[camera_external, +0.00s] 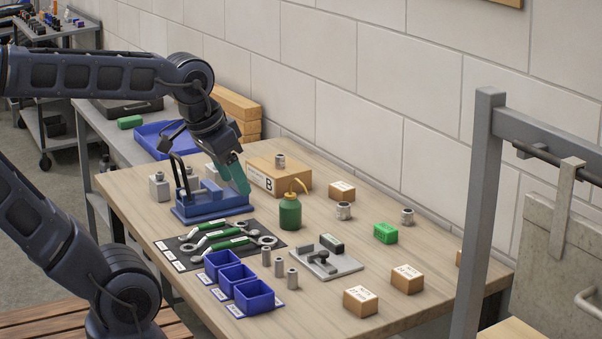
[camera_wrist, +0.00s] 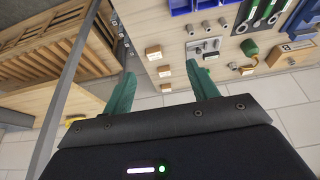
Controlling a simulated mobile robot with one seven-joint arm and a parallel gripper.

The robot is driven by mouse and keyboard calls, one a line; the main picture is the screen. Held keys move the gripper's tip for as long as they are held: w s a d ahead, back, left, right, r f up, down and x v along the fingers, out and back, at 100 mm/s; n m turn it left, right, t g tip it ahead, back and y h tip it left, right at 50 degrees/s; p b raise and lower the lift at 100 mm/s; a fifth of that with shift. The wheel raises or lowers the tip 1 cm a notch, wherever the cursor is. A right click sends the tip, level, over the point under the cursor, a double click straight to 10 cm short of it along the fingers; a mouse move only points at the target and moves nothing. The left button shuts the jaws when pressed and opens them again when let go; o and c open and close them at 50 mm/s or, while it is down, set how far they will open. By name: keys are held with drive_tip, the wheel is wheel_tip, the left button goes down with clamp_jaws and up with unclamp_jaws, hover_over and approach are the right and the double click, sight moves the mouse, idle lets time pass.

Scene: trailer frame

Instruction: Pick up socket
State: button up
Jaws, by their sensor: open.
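Several grey metal sockets are on the wooden workbench (camera_external: 380,262). Three slim ones stand in a row beside the blue bins, the middle socket (camera_external: 279,267) among them. A wider socket (camera_external: 343,211) and another (camera_external: 407,216) stand farther back, and one more socket (camera_external: 280,160) is on the cardboard box marked B. I cannot tell which socket is meant. My gripper (camera_external: 240,190) is tilted above the back left of the bench, near the blue vise. In the wrist view my gripper (camera_wrist: 164,76) has its teal fingers wide apart with nothing between them. The slim sockets (camera_wrist: 206,25) show upside down there.
A blue vise (camera_external: 210,208), green oil can (camera_external: 290,212), box B (camera_external: 262,178) and wrench mat (camera_external: 185,262) crowd the left side. Blue bins (camera_external: 254,297) are in front. Small cartons (camera_external: 360,301) stand at right. A grey metal post (camera_external: 474,210) rises at the right edge.

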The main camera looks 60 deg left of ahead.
drive_tip(key=w+a+r+n+g, duration=0.1)
drive_tip(key=w+a+r+n, duration=0.15)
drive_tip(key=w, duration=0.45)
drive_tip(key=w+a+r+n, duration=0.1)
drive_tip(key=w+n, duration=0.3)
drive_tip(key=w, duration=0.2)
drive_tip(key=n+g+h, duration=0.1)
drive_tip(key=n+h, duration=0.3)
drive_tip(key=n, duration=1.4)
hover_over(344, 204)
drive_tip(key=s+a, duration=0.2)
drive_tip(key=a, duration=0.2)
wheel_tip(344, 204, down, 25)
drive_tip(key=x, duration=0.4)
drive_tip(key=shift+w+d+f, duration=0.1)
drive_tip(key=shift+f, duration=0.25)
drive_tip(key=shift+d+x, duration=0.15)
drive_tip(key=shift+x, duration=1.25)
drive_tip(key=shift+d+x, duration=0.15)
drive_tip(key=shift+x, duration=1.25)
drive_tip(key=shift+r, duration=0.15)
drive_tip(key=c, duration=1.1)
